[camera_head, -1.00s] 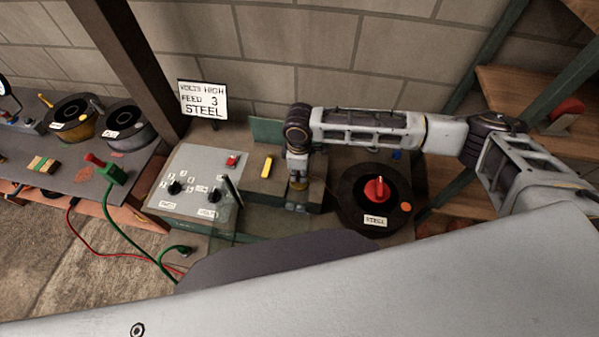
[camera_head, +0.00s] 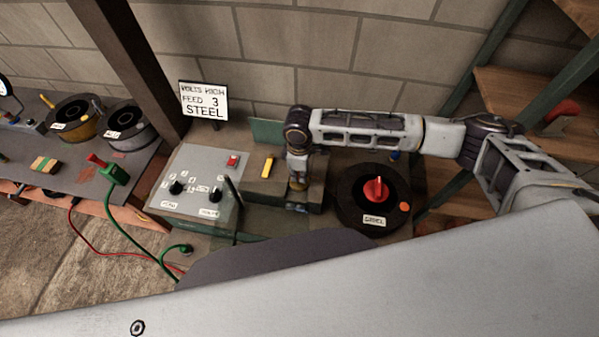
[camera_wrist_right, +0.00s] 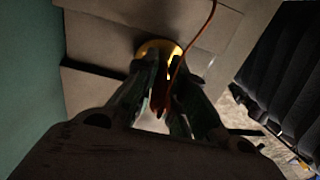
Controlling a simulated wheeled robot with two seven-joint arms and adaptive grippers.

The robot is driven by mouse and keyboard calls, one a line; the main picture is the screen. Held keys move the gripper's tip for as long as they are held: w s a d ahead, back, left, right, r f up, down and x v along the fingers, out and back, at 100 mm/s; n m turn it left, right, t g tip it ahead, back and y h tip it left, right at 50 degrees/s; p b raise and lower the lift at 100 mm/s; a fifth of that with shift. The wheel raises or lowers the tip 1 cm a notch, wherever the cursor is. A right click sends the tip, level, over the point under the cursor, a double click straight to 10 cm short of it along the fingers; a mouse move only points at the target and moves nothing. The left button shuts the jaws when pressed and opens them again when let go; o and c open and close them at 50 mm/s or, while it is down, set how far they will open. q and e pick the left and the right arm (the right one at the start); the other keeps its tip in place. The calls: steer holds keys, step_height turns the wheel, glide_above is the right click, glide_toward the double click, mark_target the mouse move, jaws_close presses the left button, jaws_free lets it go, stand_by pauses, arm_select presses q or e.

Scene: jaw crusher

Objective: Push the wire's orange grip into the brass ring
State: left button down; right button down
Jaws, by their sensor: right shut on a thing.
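My right gripper (camera_wrist_right: 168,95) points at the brass ring in the right wrist view, its two fingers closed around the orange grip (camera_wrist_right: 160,98). A thin orange wire (camera_wrist_right: 210,22) curves up from there past the ring. The brass ring (camera_wrist_right: 150,45) shows as a bright yellow round edge just beyond the fingertips. The fingers and shadow hide where grip and ring meet, so I cannot tell how far the grip is in. In the head view my right gripper (camera_head: 298,183) is low over the block on the bench, and the grip is hidden. My left gripper is not in view.
A control panel (camera_head: 190,192) with knobs stands left of the gripper, near a yellow bar (camera_head: 267,168). A black spool (camera_head: 352,207) with a red knob (camera_head: 375,189) is close on the right. A sign (camera_head: 204,101) stands behind. Green cable (camera_head: 108,208) hangs at left.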

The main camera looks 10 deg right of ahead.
steer(key=shift+f, duration=0.55)
stand_by(0.6)
steer(key=c, duration=1.4)
jaws_free()
steer(key=shift+r, duration=0.1)
steer(key=shift+r, duration=5.9)
steer(key=shift+f, duration=0.1)
